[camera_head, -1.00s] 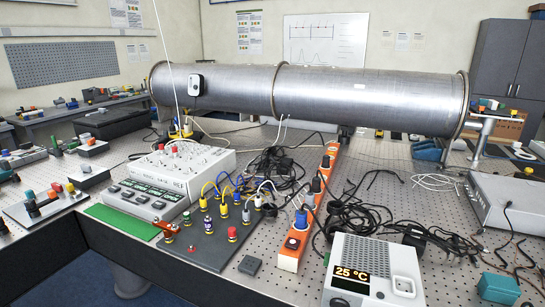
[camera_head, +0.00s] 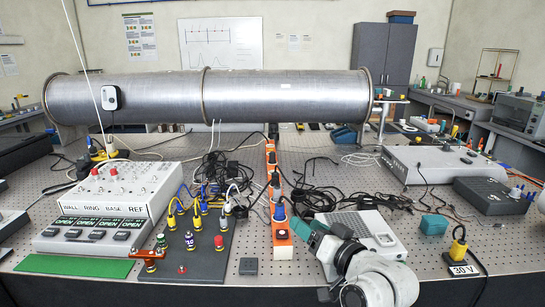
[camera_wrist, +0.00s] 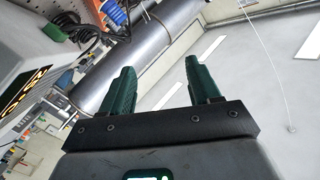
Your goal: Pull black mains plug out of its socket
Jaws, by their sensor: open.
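An orange power strip (camera_head: 282,253) runs away from me across the table in the head view. Black plugs (camera_head: 276,181) stand in its farther sockets, with cables close by; I cannot tell which of them is the black mains plug. A blue plug (camera_head: 280,211) stands nearer the front, with a dark socket or plug face just before it. My gripper (camera_head: 309,228) is at the right of the strip's near end, above the grey box, holding nothing. In the wrist view its green fingers (camera_wrist: 157,66) are apart and empty. The blue plug (camera_wrist: 113,12) shows there at the top edge.
The grey display box (camera_head: 372,228) is beneath and beside my arm. A tangle of black cables (camera_head: 222,170) lies left of the strip. A terminal board (camera_head: 200,255) stands front left. The large metal pipe (camera_head: 290,97) crosses behind.

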